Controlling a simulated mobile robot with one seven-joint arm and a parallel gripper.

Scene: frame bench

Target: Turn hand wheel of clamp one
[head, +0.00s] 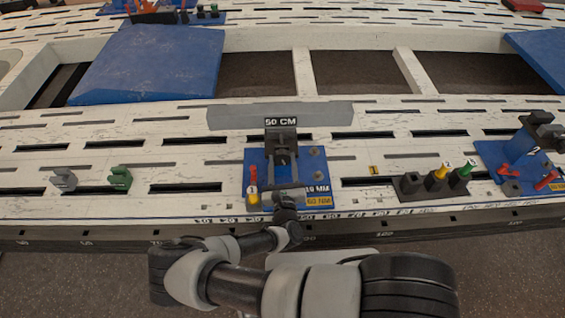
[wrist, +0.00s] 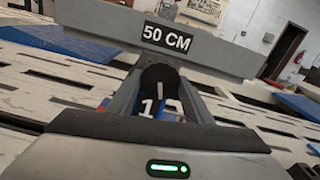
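Clamp one is a dark clamp (head: 281,140) on a blue base plate (head: 319,172), in the middle of the bench's front strip. A black rounded part (wrist: 159,76), which looks like its hand wheel, shows in the wrist view. A white "1" label (wrist: 148,108) lies below that part. My gripper (head: 285,168) reaches over the plate from the front. In the wrist view its two fingers (wrist: 160,88) stand apart, one on each side of the black part. I cannot tell whether they touch it. The fingers hide part of the clamp.
A "50 CM" sign (head: 282,121) stands close behind the clamp. A red-and-yellow pin (head: 253,186) stands at the plate's left. Black, yellow and green blocks (head: 437,178) and another blue-based clamp (head: 520,168) are to the right. Small grey and green pieces (head: 119,178) stand at left.

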